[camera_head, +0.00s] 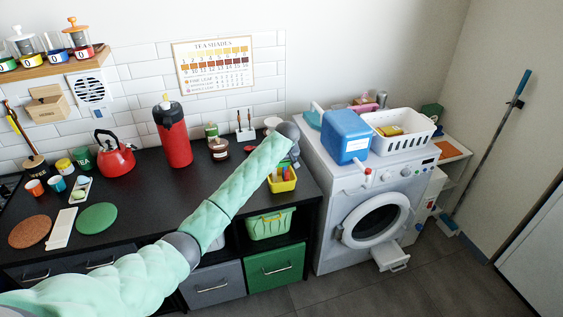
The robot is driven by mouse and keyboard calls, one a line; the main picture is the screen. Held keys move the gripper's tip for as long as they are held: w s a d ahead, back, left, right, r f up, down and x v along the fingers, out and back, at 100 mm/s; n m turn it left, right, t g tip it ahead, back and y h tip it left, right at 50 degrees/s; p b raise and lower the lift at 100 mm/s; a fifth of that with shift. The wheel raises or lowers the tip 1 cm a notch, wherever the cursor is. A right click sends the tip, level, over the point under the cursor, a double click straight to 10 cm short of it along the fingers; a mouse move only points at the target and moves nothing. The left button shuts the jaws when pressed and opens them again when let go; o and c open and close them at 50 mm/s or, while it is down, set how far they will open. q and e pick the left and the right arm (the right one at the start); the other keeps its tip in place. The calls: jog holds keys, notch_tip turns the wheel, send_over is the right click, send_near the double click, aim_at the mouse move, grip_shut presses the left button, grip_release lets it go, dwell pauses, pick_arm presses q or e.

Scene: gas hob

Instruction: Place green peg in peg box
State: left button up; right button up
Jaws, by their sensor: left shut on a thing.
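My left arm reaches across the black counter from the lower left. Its grey wrist is by the counter's right end, and my left gripper (293,160) points down there, small and partly hidden by the arm. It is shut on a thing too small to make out. A small yellow box (284,186), which looks like the peg box, stands just below the gripper near the counter's front right corner. Small coloured things show at its top, partly covered by the arm. I cannot pick out the green peg clearly. My right gripper is not in view.
A red flask (174,140) and red kettle (115,158) stand farther left on the counter. A green basket (270,225) sits in the shelf below. The washing machine (375,205) to the right carries a blue container (346,138) and a white basket (410,144). The counter's middle is fairly clear.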

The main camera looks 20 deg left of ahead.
pick_arm(q)
jog(key=shift+f, duration=0.4)
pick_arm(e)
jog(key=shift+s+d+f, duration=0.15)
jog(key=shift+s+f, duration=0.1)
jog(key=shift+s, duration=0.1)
pick_arm(q)
jog(key=shift+f, duration=0.2)
jog(key=o, duration=1)
jog(key=shift+c, duration=0.2)
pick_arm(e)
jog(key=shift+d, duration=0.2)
